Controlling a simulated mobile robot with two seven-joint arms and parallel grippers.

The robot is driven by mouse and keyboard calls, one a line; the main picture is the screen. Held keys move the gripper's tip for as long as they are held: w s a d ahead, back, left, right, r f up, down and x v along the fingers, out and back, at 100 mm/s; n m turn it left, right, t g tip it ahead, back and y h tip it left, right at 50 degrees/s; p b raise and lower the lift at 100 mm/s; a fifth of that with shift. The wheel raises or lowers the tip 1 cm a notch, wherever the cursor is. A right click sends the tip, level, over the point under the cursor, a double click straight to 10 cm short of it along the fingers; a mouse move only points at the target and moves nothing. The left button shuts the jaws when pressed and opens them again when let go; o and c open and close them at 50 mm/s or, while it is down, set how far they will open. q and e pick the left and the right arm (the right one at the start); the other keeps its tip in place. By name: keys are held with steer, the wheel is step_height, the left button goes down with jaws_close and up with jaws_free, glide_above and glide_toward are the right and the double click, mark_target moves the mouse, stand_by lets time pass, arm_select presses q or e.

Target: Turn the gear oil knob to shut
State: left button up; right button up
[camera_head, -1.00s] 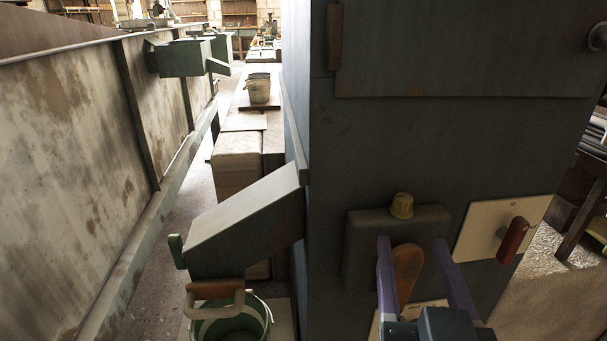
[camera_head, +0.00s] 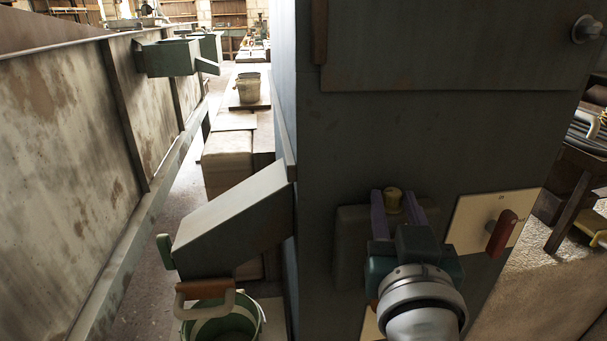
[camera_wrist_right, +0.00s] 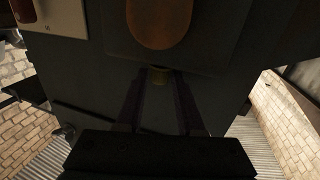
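In the head view the lever is mostly hidden behind my gripper. A red handle (camera_head: 501,234) sits on a pale plate to the right. My left gripper is not in view.
A sloped grey chute (camera_head: 235,220) juts from the cabinet's left side above a green bucket (camera_head: 235,325). A long stained metal wall (camera_head: 60,190) runs along the left. A wooden table (camera_head: 580,190) stands at the right. Plate labels are unreadable.

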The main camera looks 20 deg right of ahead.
jaws_close()
stand_by(0.3)
